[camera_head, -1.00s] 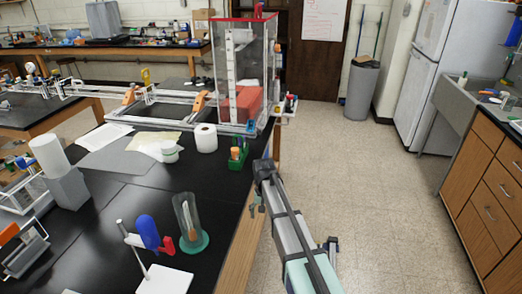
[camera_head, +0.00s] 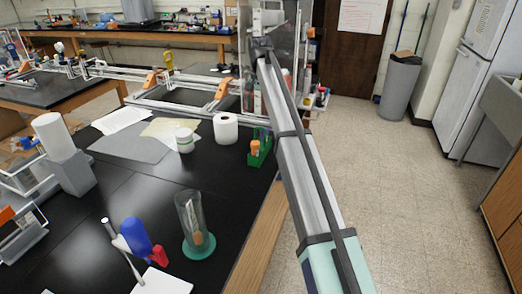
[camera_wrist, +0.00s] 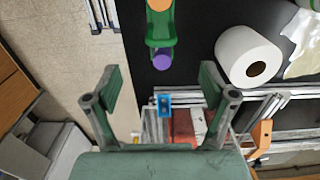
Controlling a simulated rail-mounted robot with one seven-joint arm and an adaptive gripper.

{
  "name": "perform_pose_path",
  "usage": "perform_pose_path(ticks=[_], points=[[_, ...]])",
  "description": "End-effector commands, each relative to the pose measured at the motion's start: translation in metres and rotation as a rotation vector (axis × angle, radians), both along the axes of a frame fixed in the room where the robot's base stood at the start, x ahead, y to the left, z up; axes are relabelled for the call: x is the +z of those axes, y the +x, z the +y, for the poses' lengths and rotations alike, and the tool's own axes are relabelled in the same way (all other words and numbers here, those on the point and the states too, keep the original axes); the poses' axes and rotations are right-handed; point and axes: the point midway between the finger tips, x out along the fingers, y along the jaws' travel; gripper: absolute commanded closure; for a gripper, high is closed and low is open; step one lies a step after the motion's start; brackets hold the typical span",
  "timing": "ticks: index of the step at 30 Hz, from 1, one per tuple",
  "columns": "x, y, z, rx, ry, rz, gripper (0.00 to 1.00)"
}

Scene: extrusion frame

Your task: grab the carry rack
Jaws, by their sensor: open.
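The carry rack (camera_head: 259,153) is a small green holder with an orange-capped item, standing on the black bench near its right edge. In the wrist view, the green rack (camera_wrist: 161,32) shows at the top centre, with an orange round top and a purple one. My gripper (camera_wrist: 158,92) is open and empty, its two green-padded fingers spread apart. In the wrist picture the rack lies above the gap between the fingertips, apart from them. In the head view, my arm reaches past the rack's right side; the fingers are not clear there.
A white paper roll (camera_head: 225,128) stands close to the rack, with a white jar (camera_head: 184,140) beyond it. A glass cylinder (camera_head: 194,222) stands nearer on the bench. A clear-walled frame rises behind, partly hidden by my arm. Open floor lies to the right.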

Motion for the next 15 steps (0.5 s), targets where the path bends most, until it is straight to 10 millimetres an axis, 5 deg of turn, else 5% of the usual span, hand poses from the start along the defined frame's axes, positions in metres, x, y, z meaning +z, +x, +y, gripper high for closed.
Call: perform_pose_path(ticks=[15], points=[[-0.092, -0.001, -0.001, 0.001, 0.000, 0.001, 0.17]])
